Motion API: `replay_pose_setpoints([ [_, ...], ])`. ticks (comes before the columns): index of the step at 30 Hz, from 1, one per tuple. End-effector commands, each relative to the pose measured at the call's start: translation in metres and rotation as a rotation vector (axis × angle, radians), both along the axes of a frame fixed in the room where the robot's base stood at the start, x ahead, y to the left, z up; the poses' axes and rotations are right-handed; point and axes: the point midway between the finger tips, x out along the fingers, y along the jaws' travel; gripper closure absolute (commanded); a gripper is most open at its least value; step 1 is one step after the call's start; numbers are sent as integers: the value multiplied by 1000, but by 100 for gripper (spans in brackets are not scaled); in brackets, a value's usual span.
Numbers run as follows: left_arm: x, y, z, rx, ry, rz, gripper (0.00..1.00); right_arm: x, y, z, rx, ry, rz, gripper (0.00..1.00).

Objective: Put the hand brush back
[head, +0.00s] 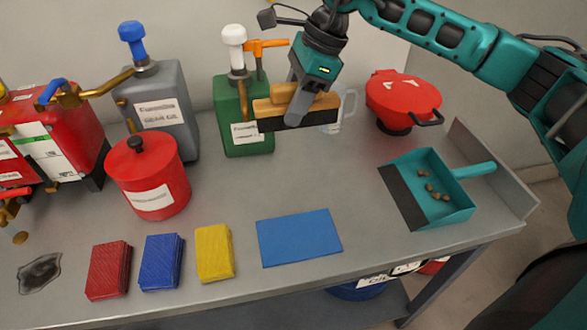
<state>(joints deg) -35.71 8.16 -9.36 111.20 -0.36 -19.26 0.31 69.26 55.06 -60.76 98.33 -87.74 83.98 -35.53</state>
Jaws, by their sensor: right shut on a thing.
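The hand brush (272,107) has a tan wooden body and dark bristles along its lower side. My right gripper (296,112) is shut on it from above and holds it in the air in front of the green canister. The teal dustpan (450,205) lies on the right part of the bench with several small brown bits in it. A flat blue mat (299,238) lies bare near the front edge of the bench. My left gripper is not in view.
Red, blue and yellow stacks of cloths (215,253) line the front left, beside a dark puddle (39,273). A red can (149,176), grey canister (160,110), green canister (233,143) and red round container (403,97) stand further back. The bench (330,185) is clear between mat and dustpan.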

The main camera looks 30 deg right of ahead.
Motion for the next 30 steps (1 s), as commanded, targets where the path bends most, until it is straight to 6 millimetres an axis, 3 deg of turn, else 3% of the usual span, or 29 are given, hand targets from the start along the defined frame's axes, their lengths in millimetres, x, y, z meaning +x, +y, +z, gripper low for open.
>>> replay_pose_setpoints([
  [6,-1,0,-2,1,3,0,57,-1,-1,-63,-1,6,0,100],
  [12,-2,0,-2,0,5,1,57,-1,0,-105,0,3,1,100],
  [20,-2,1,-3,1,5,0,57,0,0,-126,0,0,1,100],
  [27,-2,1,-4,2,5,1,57,0,0,-160,0,1,2,100],
  [30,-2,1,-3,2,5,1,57,0,0,-163,-1,-1,3,100],
])
